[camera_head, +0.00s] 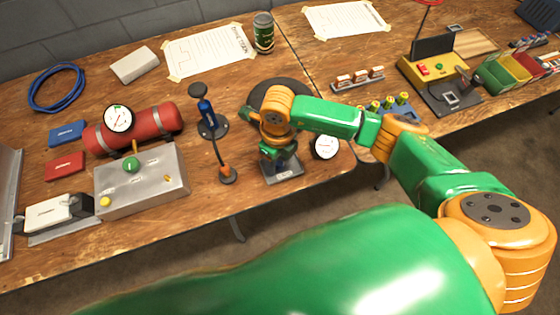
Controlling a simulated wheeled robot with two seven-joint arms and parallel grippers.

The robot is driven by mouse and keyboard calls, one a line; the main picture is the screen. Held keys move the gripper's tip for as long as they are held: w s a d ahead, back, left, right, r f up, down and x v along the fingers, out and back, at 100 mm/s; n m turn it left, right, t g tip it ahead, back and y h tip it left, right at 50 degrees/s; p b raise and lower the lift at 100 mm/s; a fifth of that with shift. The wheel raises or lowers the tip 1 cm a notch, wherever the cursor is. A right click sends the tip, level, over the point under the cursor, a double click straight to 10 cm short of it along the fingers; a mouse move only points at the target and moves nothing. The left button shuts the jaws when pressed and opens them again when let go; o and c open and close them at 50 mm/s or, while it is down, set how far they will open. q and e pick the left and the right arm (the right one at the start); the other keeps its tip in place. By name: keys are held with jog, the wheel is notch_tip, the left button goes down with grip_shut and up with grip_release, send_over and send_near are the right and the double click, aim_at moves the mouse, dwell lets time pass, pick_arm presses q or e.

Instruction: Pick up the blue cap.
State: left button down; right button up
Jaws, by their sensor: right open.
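A small blue piece (199,91), which may be the blue cap, tops a dark upright stand (213,129) on the wooden workbench. My right arm reaches in from the right. Its wrist hangs over the bench to the right of the stand, clear of the blue piece. My right gripper (278,153) points down above a small grey plate (284,168); it is open, and its fingertips are hard to make out against the plate. My left gripper is not in view.
A red cylinder with a gauge (154,125) and a grey metal box (142,183) stand left of the blue piece. A white gauge (324,146) and a dark round disc (293,88) lie near my right wrist.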

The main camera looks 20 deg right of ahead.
aim_at(276, 164)
grip_shut()
jog(key=shift+r, duration=0.1)
jog(key=shift+r, duration=0.3)
jog(key=r, duration=0.1)
jog(key=r+b, duration=0.1)
jog(key=r, duration=0.1)
jog(key=shift+s+a, duration=0.1)
jog(key=shift+a, duration=0.25)
jog(key=s+a+r+b, duration=0.1)
jog(key=s+a+r, duration=0.6)
jog(key=a+r, duration=0.2)
jog(key=shift+a+r+b, duration=0.15)
jog(key=shift+a+b, duration=0.25)
jog(key=shift+a, duration=0.85)
